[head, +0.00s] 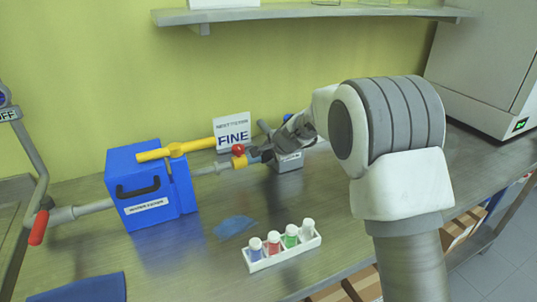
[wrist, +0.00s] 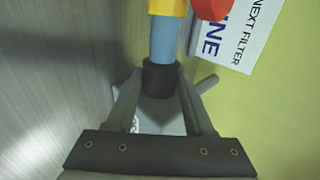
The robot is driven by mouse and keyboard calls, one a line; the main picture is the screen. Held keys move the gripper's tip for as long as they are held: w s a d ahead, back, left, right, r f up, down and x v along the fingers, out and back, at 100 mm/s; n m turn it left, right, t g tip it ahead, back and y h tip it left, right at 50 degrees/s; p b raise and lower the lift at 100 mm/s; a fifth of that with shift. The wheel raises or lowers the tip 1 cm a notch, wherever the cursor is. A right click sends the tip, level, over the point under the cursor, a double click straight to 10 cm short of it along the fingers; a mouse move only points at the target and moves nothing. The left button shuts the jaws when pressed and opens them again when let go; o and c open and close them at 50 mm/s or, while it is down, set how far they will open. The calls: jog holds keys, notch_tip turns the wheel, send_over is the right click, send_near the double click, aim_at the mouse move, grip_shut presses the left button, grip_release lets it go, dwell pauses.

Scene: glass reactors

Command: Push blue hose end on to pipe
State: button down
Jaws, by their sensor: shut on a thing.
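The light-blue hose end (wrist: 166,42) has a dark collar (wrist: 159,80); in the head view the blue part (head: 254,155) is small. My gripper (wrist: 160,86) is shut on the dark collar, one finger on each side. It also shows in the head view (head: 271,152), reaching in from the right. The blue part lines up with the yellow fitting (wrist: 168,7) and appears to meet it; I cannot tell how far it is seated. In the head view the yellow fitting (head: 240,162) ends the grey pipe (head: 212,168), with a red knob (head: 238,149) above.
A blue box (head: 150,185) with a yellow lever (head: 180,149) stands left. A grey box (head: 288,162) is behind my gripper, near the FINE sign (head: 232,131). A white rack (head: 284,252) of several capped bottles and a blue cloth (head: 234,227) lie in front.

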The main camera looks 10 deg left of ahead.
jog(key=shift+a, duration=0.1)
jog(key=s+a, duration=0.1)
jog(key=s+a+p, duration=0.1)
jog(key=shift+s+a+r, duration=0.1)
jog(key=shift+s+a, duration=0.05)
jog(key=shift+a, duration=0.25)
jog(key=shift+s+a, duration=0.2)
jog(key=shift+a, duration=0.1)
jog(key=shift+c, duration=1.4)
grip_release()
jog(key=shift+s+a, duration=0.1)
jog(key=shift+d+r, duration=0.15)
jog(key=shift+d, duration=0.1)
jog(key=p+v, duration=0.3)
jog(key=v, duration=1.3)
jog(key=shift+s+d+r, duration=0.15)
jog(key=shift+s+r, duration=0.1)
jog(key=shift+s, duration=0.05)
